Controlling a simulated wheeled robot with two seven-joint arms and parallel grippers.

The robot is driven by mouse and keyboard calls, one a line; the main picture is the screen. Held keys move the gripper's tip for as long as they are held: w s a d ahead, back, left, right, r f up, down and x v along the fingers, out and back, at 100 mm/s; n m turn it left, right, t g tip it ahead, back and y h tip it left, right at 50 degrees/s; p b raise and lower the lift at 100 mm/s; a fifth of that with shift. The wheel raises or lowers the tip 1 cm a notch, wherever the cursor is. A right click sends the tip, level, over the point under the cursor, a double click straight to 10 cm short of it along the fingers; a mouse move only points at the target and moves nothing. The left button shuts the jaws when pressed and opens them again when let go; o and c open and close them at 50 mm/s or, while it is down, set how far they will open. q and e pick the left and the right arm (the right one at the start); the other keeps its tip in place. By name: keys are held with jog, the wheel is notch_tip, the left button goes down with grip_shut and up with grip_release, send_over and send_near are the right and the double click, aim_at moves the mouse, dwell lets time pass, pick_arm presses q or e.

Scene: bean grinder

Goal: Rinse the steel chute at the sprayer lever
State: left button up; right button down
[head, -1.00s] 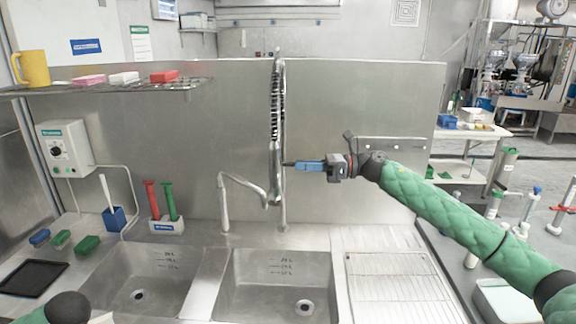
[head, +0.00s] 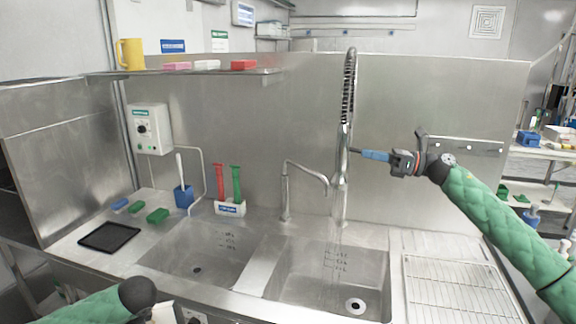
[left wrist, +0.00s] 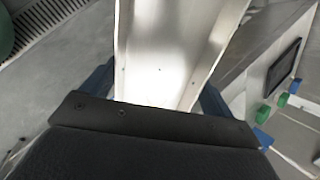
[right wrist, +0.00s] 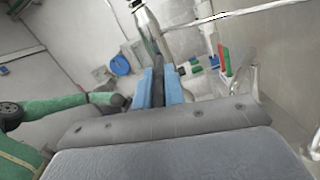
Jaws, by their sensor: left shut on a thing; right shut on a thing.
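The sprayer (head: 342,165) hangs from its coiled spring hose at the back of the sink, its head over the right basin (head: 285,273). My right gripper (head: 366,154) reaches it from the right, shut on the sprayer lever. In the right wrist view its blue fingers (right wrist: 160,88) are close together, the sprayer (right wrist: 147,22) beyond them. Faint streaks like water run below the sprayer head. The steel chute (left wrist: 172,45) fills the upper middle of the left wrist view, between the blue fingers of my left gripper (left wrist: 158,95), shut on it. The head view does not show this grip clearly.
A second faucet (head: 287,190) stands left of the sprayer. The left basin (head: 165,255) is empty. A brush holder (head: 230,208), a black tray (head: 108,237) and sponges (head: 157,215) stand left.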

pick_arm(q)
jog(key=shift+f+b, duration=0.45)
jog(key=shift+f, duration=0.35)
pick_arm(e)
jog(key=c, duration=1.5)
grip_release()
jog(key=shift+f, duration=0.1)
pick_arm(q)
jog(key=shift+f, duration=0.1)
jog(key=shift+f, duration=0.15)
pick_arm(e)
jog(key=shift+d+f, duration=0.15)
jog(key=shift+d, duration=0.15)
pick_arm(q)
jog(key=shift+f+b, duration=2.5)
jog(key=shift+b, duration=0.25)
pick_arm(e)
jog(key=shift+v, duration=5.65)
jog(key=shift+f, duration=0.15)
